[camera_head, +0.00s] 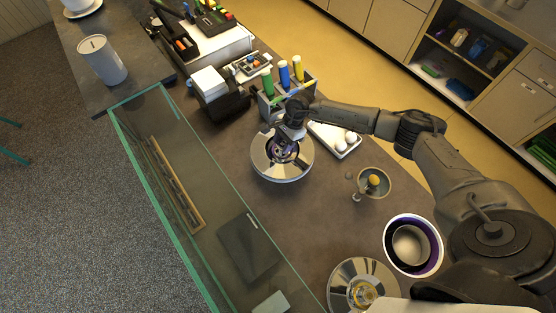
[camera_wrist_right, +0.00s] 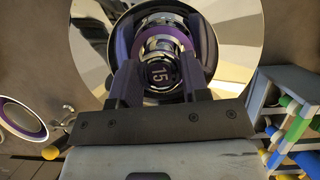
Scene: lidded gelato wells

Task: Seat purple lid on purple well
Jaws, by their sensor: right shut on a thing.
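The purple lid (camera_head: 264,167) is a wide shiny steel disc with a purple ring round its knob. My right gripper (camera_head: 285,146) is shut on the knob from above. In the right wrist view, the fingers (camera_wrist_right: 158,72) stand either side of the knob, which bears the number 15, and the disc (camera_wrist_right: 240,28) spreads behind. I cannot tell how high the lid is above the counter. The purple well (camera_head: 386,246), a round opening with a purple band, is uncovered at lower right, apart from the lid. It also shows in the right wrist view (camera_wrist_right: 6,104). My left gripper is not in view.
Another steel lid (camera_head: 340,277) with a yellow-ringed knob lies near the front. A small metal bowl (camera_head: 385,190) with a yellow item and a white tray (camera_head: 324,138) stand to the right. A bottle rack (camera_head: 270,106) is behind. Glass edges the left side.

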